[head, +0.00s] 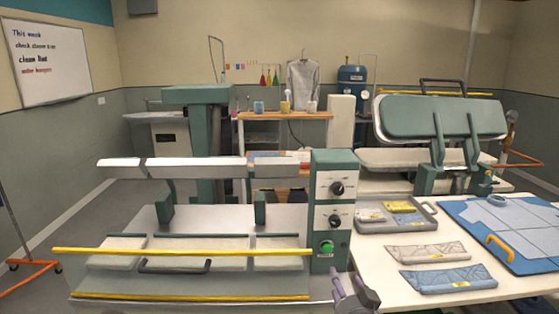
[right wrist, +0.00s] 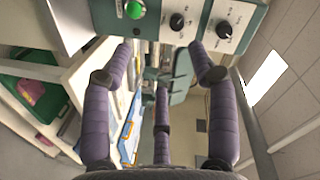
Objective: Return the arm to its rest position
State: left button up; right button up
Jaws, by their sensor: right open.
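My right gripper (head: 355,293) shows at the bottom edge of the head view, in front of the table and just right of the press's control box (head: 333,210). In the right wrist view, its purple padded fingers (right wrist: 163,62) are spread apart with nothing between them. The control box also shows there at the top, with its green button (right wrist: 134,9) and black knobs; the fingertips look close to its lower edge, but I cannot tell the gap. My left gripper is not in view.
The press (head: 180,255) with yellow bars fills the front left. The white table (head: 385,270) at right holds a grey tray (head: 398,228) of folded packets, two more folded pieces, and a blue board (head: 510,240). A second press (head: 435,125) stands behind.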

jog(key=s+a+f+n+g+y, duration=0.15)
jog(key=f+g, duration=0.25)
jog(key=f, duration=1.2)
jog(key=s+a+f+n+g, duration=0.1)
jog(key=s+f+n+g, duration=0.25)
jog(key=f, duration=1.15)
jog(key=s+a+f+n+g+y, duration=0.1)
jog(key=s+f+g, duration=0.7)
jog(key=s+f, duration=1)
jog(key=shift+a+f+n+y+p, duration=0.25)
jog(key=shift+a+n+y+p, duration=0.1)
jog(key=shift+a+n, duration=0.45)
jog(key=shift+d, duration=0.1)
